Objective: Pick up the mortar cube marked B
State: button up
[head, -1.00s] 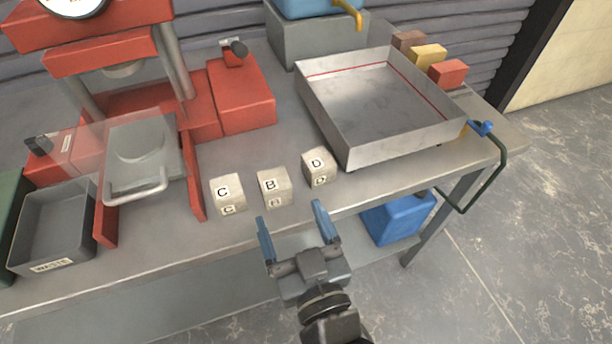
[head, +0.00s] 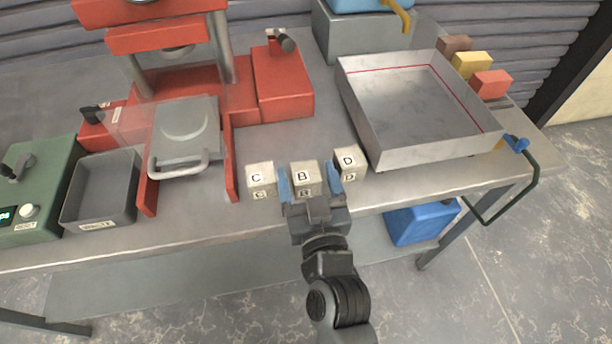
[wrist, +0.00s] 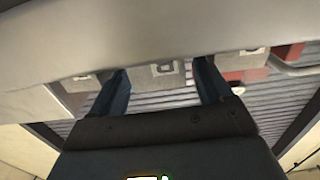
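The mortar cube marked B (head: 305,175) is pale and stands on the bench between cubes C (head: 261,178) and D (head: 348,160). My gripper (head: 310,182) is open, with one blue finger on each side of cube B. The left finger is in the narrow gap beside C, the right one beside D. In the wrist view, cube B (wrist: 155,74) shows between the fingers (wrist: 162,85), with some space beside it. Whether a finger touches a cube is unclear. The lower front of B is partly hidden by my gripper.
A metal tray (head: 420,145) stands right of the cubes. The red press (head: 232,160) and a grey waste tub (head: 105,195) stand to the left. Cubes C and D leave little room beside B. The bench's front edge is close.

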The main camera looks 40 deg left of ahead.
jog(key=c, duration=1)
jog(key=shift+c, duration=0.6)
jog(key=shift+r, duration=0.15)
